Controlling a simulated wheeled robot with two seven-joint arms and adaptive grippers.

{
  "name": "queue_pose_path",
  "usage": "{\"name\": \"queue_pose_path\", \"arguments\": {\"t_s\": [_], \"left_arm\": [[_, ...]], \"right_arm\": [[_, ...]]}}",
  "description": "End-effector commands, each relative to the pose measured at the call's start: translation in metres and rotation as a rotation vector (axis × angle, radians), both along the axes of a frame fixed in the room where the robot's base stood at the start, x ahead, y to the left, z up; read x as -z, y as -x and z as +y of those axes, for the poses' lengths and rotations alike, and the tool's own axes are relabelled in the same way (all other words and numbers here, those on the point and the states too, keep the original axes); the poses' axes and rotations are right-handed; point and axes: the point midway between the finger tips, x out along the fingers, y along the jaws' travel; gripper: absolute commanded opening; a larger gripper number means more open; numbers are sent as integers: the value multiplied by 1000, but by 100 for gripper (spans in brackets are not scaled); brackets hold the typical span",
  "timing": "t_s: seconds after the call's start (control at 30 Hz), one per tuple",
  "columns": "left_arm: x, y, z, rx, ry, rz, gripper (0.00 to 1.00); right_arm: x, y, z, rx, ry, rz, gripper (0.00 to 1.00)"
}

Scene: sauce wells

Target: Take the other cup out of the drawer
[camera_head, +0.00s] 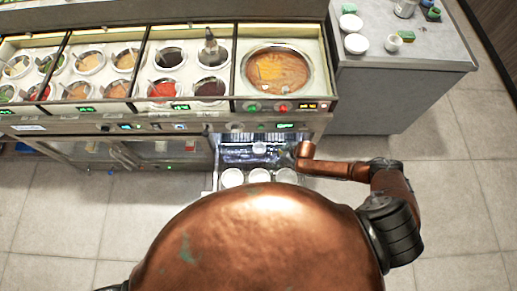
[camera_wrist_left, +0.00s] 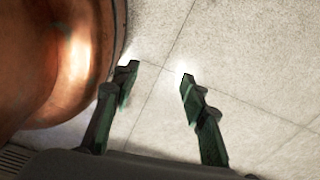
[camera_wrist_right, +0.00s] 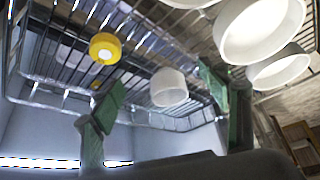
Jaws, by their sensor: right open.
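The open drawer is a wire rack (camera_wrist_right: 140,52) under the counter; its lit inside shows in the head view (camera_head: 232,155). A white cup (camera_wrist_right: 168,88) is in the rack, and in the right wrist view it appears between the fingers of my right gripper (camera_wrist_right: 160,80). That gripper is open, and I see no finger closed on the cup. The cup also shows in the head view (camera_head: 259,148). More white cups (camera_head: 232,178) stand in a row at the drawer's near side. My left gripper (camera_wrist_left: 157,80) is open and empty above the floor.
A yellow round item (camera_wrist_right: 105,47) is in the rack beside the cup. Large white cups (camera_wrist_right: 258,28) crowd the upper right of the right wrist view. Sauce wells (camera_head: 172,58) fill the counter above. A grey side counter (camera_head: 400,62) holds white dishes.

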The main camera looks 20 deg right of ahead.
Motion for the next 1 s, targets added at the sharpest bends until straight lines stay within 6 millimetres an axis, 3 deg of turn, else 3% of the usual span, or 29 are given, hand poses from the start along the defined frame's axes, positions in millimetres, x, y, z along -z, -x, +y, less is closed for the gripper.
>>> {"name": "queue_pose_path", "arguments": {"t_s": [0.1,0.2,0.37,0.63,0.8,1.0], "left_arm": [[5,25,1,-6,-2,32,40],[8,34,1,-7,-2,44,40],[11,29,1,-6,-2,39,40],[15,1,-1,0,1,2,40],[31,9,0,0,0,16,40],[37,24,0,-4,0,35,40]], "right_arm": [[1,-21,19,-2,-2,-2,69],[1,-36,30,-2,-1,-2,69],[1,-50,42,0,0,-2,69],[1,-68,57,-1,0,-3,69],[32,-77,65,0,1,1,69],[45,-83,70,0,1,-1,69]]}}
